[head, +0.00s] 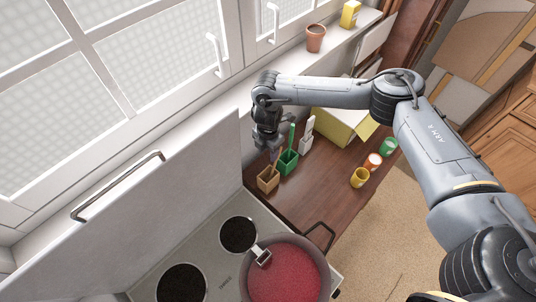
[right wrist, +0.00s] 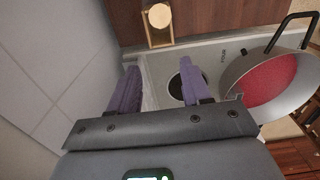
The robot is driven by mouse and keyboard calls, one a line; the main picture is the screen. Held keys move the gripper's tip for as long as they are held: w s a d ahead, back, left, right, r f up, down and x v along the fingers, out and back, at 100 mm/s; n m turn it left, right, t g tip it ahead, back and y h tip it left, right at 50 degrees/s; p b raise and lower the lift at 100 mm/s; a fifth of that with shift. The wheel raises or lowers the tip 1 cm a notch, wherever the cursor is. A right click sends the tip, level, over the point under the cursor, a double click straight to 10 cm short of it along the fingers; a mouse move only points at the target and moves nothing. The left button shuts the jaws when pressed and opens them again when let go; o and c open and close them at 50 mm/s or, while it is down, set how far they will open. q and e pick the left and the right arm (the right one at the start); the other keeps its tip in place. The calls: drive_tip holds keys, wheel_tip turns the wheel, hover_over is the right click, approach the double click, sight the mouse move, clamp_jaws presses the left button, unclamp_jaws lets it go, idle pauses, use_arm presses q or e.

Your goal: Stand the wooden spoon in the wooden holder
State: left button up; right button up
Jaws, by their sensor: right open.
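The wooden holder (head: 267,183) is a small light-brown box on the dark wooden counter, beside the stove. The wooden spoon (head: 276,158) shows as a short brown piece rising from it, just under my right gripper (head: 268,143). In the right wrist view, the spoon's round pale end (right wrist: 159,15) lies over the opening of the holder (right wrist: 158,40), so it looks stood inside. My right gripper's purple fingers (right wrist: 160,67) are apart with nothing between them. The spoon's lower part is hidden. My left gripper is not in view.
A green holder (head: 288,165) with a green utensil and a white holder (head: 306,144) stand close behind. A yellow cup (head: 359,178) and other small jars are to the right. A red-filled pot (head: 285,275) sits on the stove (head: 205,260), near the counter.

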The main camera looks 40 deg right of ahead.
wheel_tip(320, 180, up, 9)
drive_tip(key=shift+r, duration=0.2)
idle(0.6)
